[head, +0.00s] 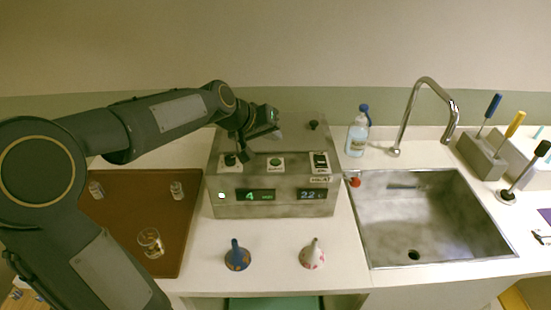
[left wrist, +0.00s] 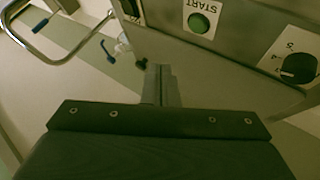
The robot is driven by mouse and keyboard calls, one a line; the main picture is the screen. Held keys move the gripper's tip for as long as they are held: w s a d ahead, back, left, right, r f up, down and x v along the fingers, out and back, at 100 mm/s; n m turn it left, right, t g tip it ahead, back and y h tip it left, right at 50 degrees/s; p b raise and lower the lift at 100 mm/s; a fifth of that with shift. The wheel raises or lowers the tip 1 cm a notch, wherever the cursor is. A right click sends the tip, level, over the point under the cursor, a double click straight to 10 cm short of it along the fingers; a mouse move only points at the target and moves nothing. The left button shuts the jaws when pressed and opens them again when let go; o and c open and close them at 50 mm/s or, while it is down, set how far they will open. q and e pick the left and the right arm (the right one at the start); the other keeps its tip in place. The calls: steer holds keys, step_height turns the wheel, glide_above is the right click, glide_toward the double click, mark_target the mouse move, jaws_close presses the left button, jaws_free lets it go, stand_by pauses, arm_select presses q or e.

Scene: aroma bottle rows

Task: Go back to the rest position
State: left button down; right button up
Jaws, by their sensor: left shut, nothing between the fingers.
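My left gripper (head: 266,134) is over the back of the grey metal machine (head: 275,211), above its control panel. In the left wrist view the two fingers (left wrist: 161,84) are together with nothing between them. The panel carries a dial (head: 230,160), a green START button (head: 275,162) and a switch (head: 320,160); lit displays show on the front. The START button (left wrist: 199,23) and dial (left wrist: 298,67) also show upside down in the left wrist view, apart from the fingers. My right gripper is not in view.
A brown tray (head: 190,225) at left holds small glass vessels (head: 150,242). A bottle (head: 357,137), tap (head: 428,82) and sink (head: 430,225) are at right.

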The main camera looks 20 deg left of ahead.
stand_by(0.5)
arm_select(q)
steer(key=s+d+f+m+g, duration=0.1)
steer(key=s+d+f, duration=0.1)
steer(key=s, duration=0.7)
steer(key=s+d+f+m+g, duration=0.1)
steer(key=s+d+f, duration=0.1)
steer(key=s, duration=0.8)
steer(key=s+d+f, duration=0.2)
steer(key=s+f, duration=0.1)
steer(key=s, duration=0.7)
steer(key=shift+s+f+m+g, duration=0.25)
steer(key=shift+f+m+g, duration=0.05)
steer(key=shift+m+g, duration=0.1)
stand_by(4.2)
